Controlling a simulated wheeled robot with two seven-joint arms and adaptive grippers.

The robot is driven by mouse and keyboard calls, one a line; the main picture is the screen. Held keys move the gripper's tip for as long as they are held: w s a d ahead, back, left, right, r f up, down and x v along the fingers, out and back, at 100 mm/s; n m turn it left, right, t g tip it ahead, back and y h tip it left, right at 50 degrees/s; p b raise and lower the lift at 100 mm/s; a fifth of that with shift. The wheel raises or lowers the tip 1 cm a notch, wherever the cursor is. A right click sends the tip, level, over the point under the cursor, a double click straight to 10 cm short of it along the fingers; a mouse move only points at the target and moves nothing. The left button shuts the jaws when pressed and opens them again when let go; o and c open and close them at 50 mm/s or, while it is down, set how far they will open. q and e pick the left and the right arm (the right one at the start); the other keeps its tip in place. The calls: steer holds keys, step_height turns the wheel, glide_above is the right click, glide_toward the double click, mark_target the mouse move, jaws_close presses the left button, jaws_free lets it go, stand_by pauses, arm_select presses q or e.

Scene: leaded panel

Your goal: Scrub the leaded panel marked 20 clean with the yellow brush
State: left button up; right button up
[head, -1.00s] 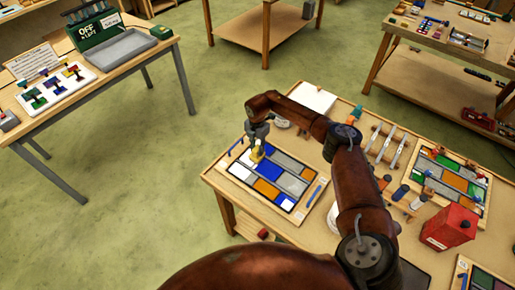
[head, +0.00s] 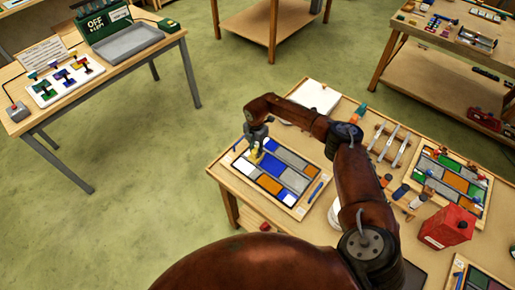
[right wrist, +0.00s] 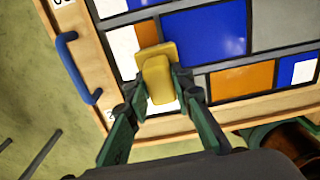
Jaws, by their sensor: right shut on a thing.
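The leaded panel (head: 269,184) lies flat in a wooden frame on the near bench, with blue, white, grey and orange panes between dark lines. It fills much of the right wrist view (right wrist: 205,37). A mark starting with 2 shows partly on the frame near its corner; the rest is hidden. My right gripper (head: 256,146) is shut on the yellow brush (right wrist: 157,80), with a finger on each side. The brush is over the panel's left end, over white and orange panes; I cannot tell whether it touches the glass. My left gripper is not in view.
A blue handle (right wrist: 75,68) stands on the frame's end. Right of the panel are a rack of tools (head: 388,146), a second panel (head: 455,180) and a red can (head: 450,228). A side table (head: 125,60) stands far left, with open floor between.

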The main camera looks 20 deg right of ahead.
steer(key=shift+s+a+p, duration=0.5)
steer(key=shift+a, duration=0.4)
steer(key=shift+a, duration=0.15)
steer(key=shift+s+a+p, duration=0.35)
steer(key=shift+a+p, duration=0.1)
steer(key=shift+a, duration=0.1)
steer(key=shift+s+a+p, duration=0.3)
steer(key=shift+a+p, duration=0.15)
steer(key=shift+a, duration=0.05)
steer(key=shift+s+a, duration=0.1)
steer(key=shift+a, duration=0.05)
steer(key=shift+s+a+p, duration=0.35)
steer(key=shift+a+p, duration=0.1)
steer(key=shift+a, duration=0.25)
steer(key=shift+s+a+p, duration=0.3)
steer(key=shift+a+p, duration=0.15)
steer(key=shift+a, duration=0.2)
